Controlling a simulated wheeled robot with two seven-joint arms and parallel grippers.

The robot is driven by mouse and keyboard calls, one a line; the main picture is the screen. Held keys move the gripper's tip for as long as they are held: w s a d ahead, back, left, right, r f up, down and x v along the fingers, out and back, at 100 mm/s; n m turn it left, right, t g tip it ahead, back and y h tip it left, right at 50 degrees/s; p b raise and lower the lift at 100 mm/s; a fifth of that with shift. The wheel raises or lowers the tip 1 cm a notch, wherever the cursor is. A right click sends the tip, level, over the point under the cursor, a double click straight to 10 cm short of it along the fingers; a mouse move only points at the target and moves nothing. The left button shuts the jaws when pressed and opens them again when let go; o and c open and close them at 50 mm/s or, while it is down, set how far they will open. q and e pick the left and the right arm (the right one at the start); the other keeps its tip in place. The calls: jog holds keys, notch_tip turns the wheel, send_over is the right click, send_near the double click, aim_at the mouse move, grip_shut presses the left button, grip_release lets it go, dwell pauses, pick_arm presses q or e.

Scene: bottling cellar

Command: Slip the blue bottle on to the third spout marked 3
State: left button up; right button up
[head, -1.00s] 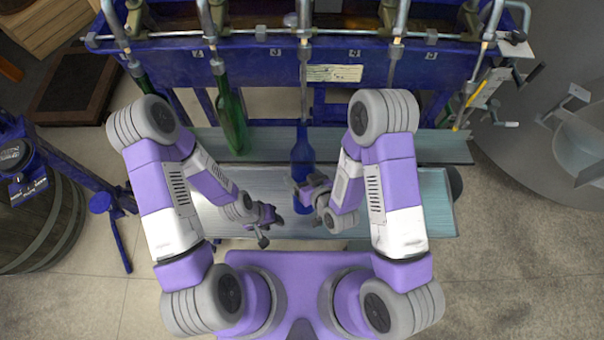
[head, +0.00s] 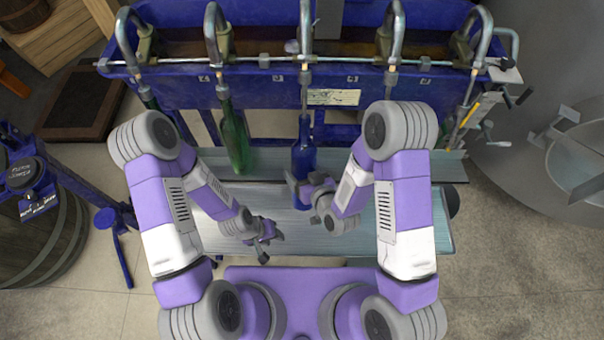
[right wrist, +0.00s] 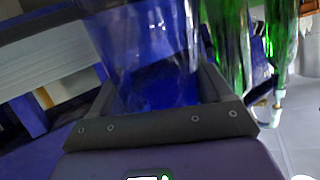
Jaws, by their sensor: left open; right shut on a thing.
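The blue bottle (head: 303,157) stands about upright in the middle of the head view, neck towards the filler. My right gripper (head: 304,190) is shut on its lower part. In the right wrist view the blue glass (right wrist: 150,60) fills the space between the fingers. The third spout (head: 304,82), the middle one, runs down in line with the bottle's neck. Its lower end meets the bottle's mouth in the picture; I cannot tell whether it is inside. My left gripper (head: 268,238) is open and empty, left of the bottle.
A green bottle (head: 235,140) hangs at the second spout (head: 213,40), left of the blue one. The blue filler trough (head: 260,92) spans the back. A pale label (head: 333,97) is on its front. A metal shelf (head: 390,167) runs below. A barrel (head: 45,240) stands at left.

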aim_at(303, 149)
jog(key=shift+w+r+p, duration=0.5)
jog(key=shift+r+p, duration=0.1)
jog(key=shift+r, duration=0.45)
jog(key=shift+w+r+p, duration=0.45)
jog(key=shift+r+p, duration=0.1)
jog(key=shift+r, duration=0.55)
jog(key=shift+w+r+p, duration=0.5)
jog(key=shift+r+p, duration=0.1)
jog(key=shift+r, duration=0.45)
pick_arm(q)
notch_tip(303, 149, up, 4)
pick_arm(e)
jog(key=shift+w+r, duration=0.3)
jog(key=shift+r, duration=0.15)
jog(key=shift+w+f+b, duration=0.3)
jog(key=shift+f+b, duration=0.1)
jog(key=shift+b, duration=0.25)
pick_arm(q)
jog(key=shift+f+b, duration=3.75)
jog(key=shift+f, duration=0.8)
jog(key=shift+f+b, duration=0.9)
pick_arm(e)
jog(key=w+f+n+t+y, duration=0.1)
jog(key=w+f+t, duration=0.1)
jog(key=w, duration=0.3)
jog(key=shift+w+f+t, duration=0.2)
jog(key=shift+f+t, duration=0.15)
jog(key=shift+t, duration=0.05)
jog(key=shift+s+f, duration=0.1)
jog(key=shift+f, duration=0.75)
